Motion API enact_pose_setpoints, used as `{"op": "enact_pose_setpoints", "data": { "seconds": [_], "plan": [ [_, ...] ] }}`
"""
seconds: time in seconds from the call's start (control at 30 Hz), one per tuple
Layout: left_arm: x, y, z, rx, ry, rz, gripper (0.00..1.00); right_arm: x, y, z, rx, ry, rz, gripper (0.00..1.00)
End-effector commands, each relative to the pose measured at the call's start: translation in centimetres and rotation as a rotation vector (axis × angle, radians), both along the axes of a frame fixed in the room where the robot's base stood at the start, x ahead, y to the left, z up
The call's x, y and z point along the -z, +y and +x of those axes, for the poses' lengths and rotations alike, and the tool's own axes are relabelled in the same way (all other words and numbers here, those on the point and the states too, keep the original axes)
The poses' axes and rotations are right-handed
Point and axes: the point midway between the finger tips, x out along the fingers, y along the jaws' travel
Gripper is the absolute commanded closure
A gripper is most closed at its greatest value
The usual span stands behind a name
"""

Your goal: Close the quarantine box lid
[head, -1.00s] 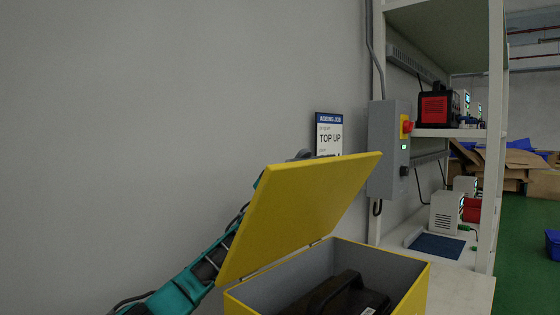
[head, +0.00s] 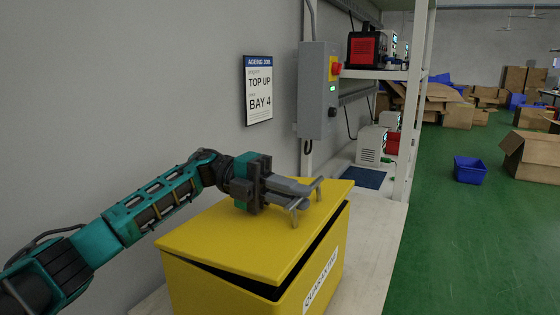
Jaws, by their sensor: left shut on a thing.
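The yellow quarantine box (head: 205,287) stands on a pale bench, with a white label partly in view on its right side. Its yellow lid (head: 215,240) is lowered almost flat, and a dark gap shows between lid and box along the near and right edges. The inside of the box is hidden. My left gripper (head: 306,203) is over the lid near its right edge, shut on the lid, with its two grey fingers apart around the grip. My right gripper is not in view.
A grey control box (head: 319,90) with a red button and a sign (head: 258,90) are on the wall behind. A white shelf rack (head: 410,110) stands beyond the bench. A blue bin (head: 470,169) and cardboard boxes (head: 530,158) sit on the green floor, which is mostly clear.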

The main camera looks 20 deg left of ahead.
Motion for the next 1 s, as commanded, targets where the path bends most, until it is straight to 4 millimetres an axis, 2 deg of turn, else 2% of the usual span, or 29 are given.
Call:
{"op": "enact_pose_setpoints", "data": {
  "seconds": [0.3, 0.87, 0.9, 1.0],
  "plan": [
    [2.3, -0.9, 0.0, -0.002, -0.012, 0.128, 1.0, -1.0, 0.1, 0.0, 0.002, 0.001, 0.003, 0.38],
    [3.2, -1.1, -0.1, -0.002, -0.014, 0.16, 1.0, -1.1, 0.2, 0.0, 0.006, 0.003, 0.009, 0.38],
    [3.2, -1.1, -0.1, -0.001, -0.013, 0.161, 0.85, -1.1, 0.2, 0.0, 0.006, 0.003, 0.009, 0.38],
    [3.2, -1.1, -0.1, -0.001, -0.013, 0.159, 0.75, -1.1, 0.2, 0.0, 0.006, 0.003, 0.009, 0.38]
  ]
}}
